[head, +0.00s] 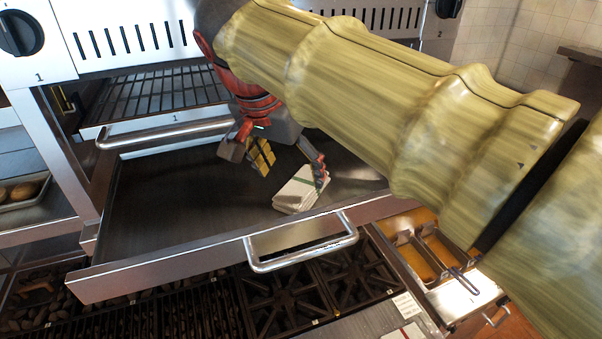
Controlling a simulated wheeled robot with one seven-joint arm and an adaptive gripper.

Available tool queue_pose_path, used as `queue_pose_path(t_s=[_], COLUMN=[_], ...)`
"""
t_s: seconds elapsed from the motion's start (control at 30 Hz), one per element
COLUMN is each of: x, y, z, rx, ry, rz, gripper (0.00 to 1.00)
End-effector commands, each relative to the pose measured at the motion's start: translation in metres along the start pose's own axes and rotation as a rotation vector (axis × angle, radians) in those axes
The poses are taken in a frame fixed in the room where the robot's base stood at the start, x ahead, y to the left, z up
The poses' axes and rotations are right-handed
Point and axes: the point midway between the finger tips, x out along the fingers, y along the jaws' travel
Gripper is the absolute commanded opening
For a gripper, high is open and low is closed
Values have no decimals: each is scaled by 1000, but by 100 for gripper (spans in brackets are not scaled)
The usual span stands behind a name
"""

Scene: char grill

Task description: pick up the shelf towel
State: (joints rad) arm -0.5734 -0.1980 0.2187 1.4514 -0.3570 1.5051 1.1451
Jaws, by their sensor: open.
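The shelf towel (294,192) is a folded whitish cloth with darker stripes. It lies on the dark flat shelf (160,200), right of the middle, near the shelf's front lip. My gripper (283,165) is open over the shelf, just behind and above the towel. Its right finger is beside or over the towel's right edge; I cannot tell whether it touches. Its left finger with yellow pads is to the left of and behind the towel. My arm covers the right part of the shelf.
A metal handle (300,257) sticks out from the shelf's front. A rack (155,95) and another bar handle (165,133) are behind. Burners (285,290) lie below, with fryer baskets (430,255) at lower right. The shelf's left part is clear. A bun tray (25,192) is far left.

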Motion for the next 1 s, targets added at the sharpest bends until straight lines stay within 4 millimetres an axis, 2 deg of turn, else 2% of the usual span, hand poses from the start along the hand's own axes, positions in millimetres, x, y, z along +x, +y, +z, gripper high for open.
queue_pose_path(t_s=[0.37,0.57,0.7,1.0], x=[30,54,71,79], y=[0,1,1,0], z=[-3,-16,-16,-16], rx=[3,3,2,1], ry=[0,-1,0,0], rz=[4,6,4,2], gripper=[73,73,73,73])
